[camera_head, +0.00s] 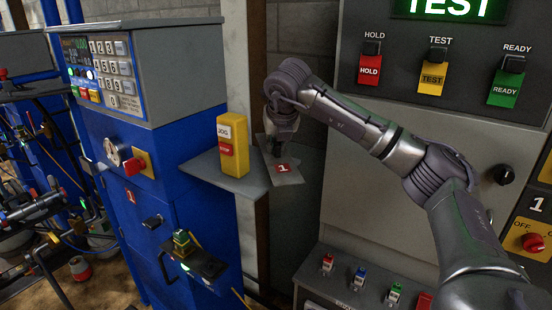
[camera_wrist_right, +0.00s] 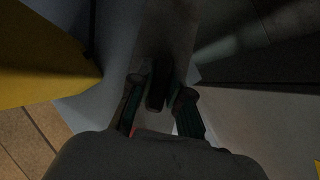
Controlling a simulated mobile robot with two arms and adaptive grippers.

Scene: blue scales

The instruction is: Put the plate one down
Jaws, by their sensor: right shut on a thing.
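The plate one (camera_head: 291,180) is a thin grey plate with a red label marked 1. My right gripper (camera_head: 279,149) is shut on it from above, and the plate sits at the right edge of a grey shelf (camera_head: 205,166). I cannot tell whether plate and shelf touch. In the right wrist view the two fingers (camera_wrist_right: 160,98) stand on either side of a dark upright part, with the grey plate (camera_wrist_right: 165,35) beneath and a bit of red near the palm. My left gripper is not in view.
A yellow box with a red stop button (camera_head: 232,145) stands on the shelf, left of the plate. A blue cabinet (camera_head: 180,200) with a keypad is further left. A grey control panel (camera_head: 375,180) with test buttons is behind my right arm. The shelf's front left part is clear.

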